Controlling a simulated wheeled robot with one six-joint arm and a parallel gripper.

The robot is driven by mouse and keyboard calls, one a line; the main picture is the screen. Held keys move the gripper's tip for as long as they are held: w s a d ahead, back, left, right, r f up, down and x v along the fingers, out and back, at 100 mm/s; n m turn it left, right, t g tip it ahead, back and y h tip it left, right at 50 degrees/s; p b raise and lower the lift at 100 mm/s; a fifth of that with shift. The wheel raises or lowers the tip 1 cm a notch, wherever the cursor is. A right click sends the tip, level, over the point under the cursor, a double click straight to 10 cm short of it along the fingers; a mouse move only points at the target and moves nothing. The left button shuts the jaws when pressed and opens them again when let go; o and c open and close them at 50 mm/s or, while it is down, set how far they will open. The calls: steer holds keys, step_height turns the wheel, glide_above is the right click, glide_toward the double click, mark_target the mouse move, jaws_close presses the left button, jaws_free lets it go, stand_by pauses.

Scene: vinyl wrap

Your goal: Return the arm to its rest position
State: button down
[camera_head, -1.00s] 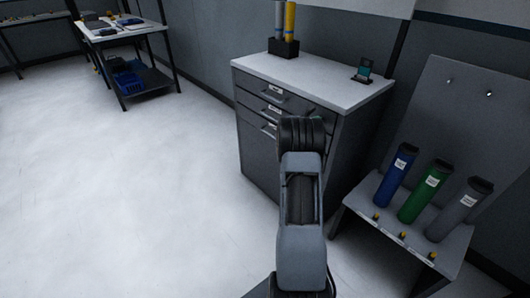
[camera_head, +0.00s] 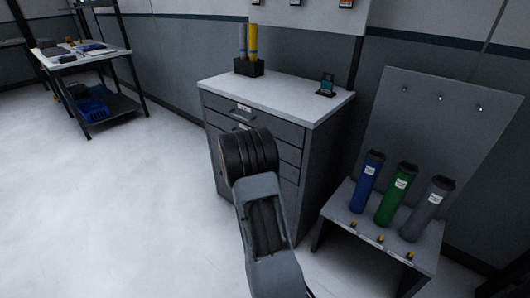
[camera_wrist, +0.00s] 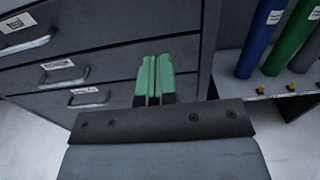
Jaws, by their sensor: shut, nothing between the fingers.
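My gripper (camera_wrist: 153,80) shows in the wrist view, with its two green fingers side by side, shut and empty. Behind it are the drawer fronts of the grey cabinet (camera_wrist: 115,30); I cannot tell how far off they are. In the head view my arm rises from the bottom in front of the cabinet (camera_head: 322,150), tilted to the left. The gripper itself is hidden behind the arm there.
A display stand (camera_head: 425,120) at right holds blue (camera_head: 366,182), green (camera_head: 397,194) and grey (camera_head: 428,209) rolls. On the cabinet top are a black holder (camera_head: 249,68) with rolls and a small device (camera_head: 326,86). A worktable (camera_head: 100,56) stands far left. The floor (camera_head: 120,210) at left is clear.

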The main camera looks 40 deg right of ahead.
steer(key=shift+a, duration=0.65)
